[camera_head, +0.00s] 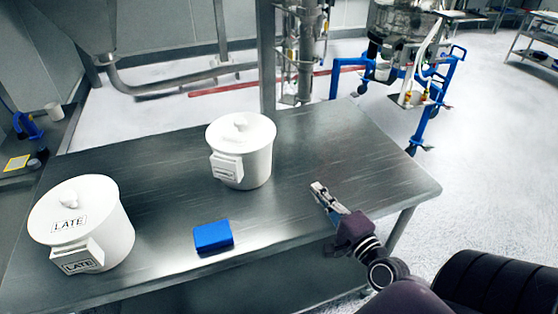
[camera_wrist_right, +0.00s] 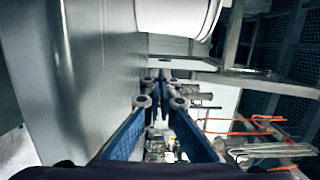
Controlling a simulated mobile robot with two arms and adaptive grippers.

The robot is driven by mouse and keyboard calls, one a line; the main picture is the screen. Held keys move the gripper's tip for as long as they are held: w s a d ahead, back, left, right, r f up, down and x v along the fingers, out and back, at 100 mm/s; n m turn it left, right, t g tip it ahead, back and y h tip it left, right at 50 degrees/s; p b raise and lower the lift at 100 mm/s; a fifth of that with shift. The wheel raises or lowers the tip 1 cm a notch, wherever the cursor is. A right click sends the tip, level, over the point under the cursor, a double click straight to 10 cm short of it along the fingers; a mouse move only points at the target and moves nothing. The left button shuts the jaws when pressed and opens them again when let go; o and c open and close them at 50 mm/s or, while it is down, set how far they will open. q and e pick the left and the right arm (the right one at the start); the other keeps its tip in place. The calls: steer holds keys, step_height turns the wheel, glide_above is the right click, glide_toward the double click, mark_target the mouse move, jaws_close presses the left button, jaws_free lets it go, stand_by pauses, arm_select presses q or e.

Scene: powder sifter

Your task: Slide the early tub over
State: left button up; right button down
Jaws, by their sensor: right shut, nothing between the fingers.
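A white lidded tub (camera_head: 243,152) stands upright on the metal table near its middle; the print on its front label is too small to read. A second white tub (camera_head: 90,230), marked LATE on lid and front, stands at the left. My right gripper (camera_head: 319,190) is shut and empty, to the right of the middle tub and apart from it, low over the table. In the right wrist view the shut fingertips (camera_wrist_right: 160,78) point ahead, and part of a white tub (camera_wrist_right: 178,15) shows at the top. My left gripper is not in view.
The metal table (camera_head: 385,165) is bare at the right and behind the middle tub. A blue block (camera_head: 213,236) lies near the front edge, between the tubs. A blue wheeled frame (camera_head: 440,85) stands on the floor beyond the table.

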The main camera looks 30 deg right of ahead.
steer(key=w, duration=0.1)
steer(key=w+p, duration=0.1)
steer(key=w, duration=0.3)
steer(key=shift+w+d+r, duration=0.1)
steer(key=shift+d+r, duration=0.1)
steer(key=shift+d, duration=0.05)
steer(key=w, duration=0.2)
steer(key=w+p, duration=0.1)
steer(key=w, duration=0.5)
steer(key=shift+d+f, duration=0.1)
steer(key=shift+d, duration=0.25)
steer(key=a+p, duration=0.1)
steer(key=w+a+p, duration=0.1)
steer(key=shift+w+a, duration=0.3)
steer(key=shift+a, duration=0.05)
steer(key=shift+w+a, duration=0.1)
steer(key=shift+a, duration=0.4)
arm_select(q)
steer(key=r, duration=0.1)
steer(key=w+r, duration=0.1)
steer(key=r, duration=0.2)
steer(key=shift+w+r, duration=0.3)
arm_select(e)
steer(key=shift+f, duration=0.1)
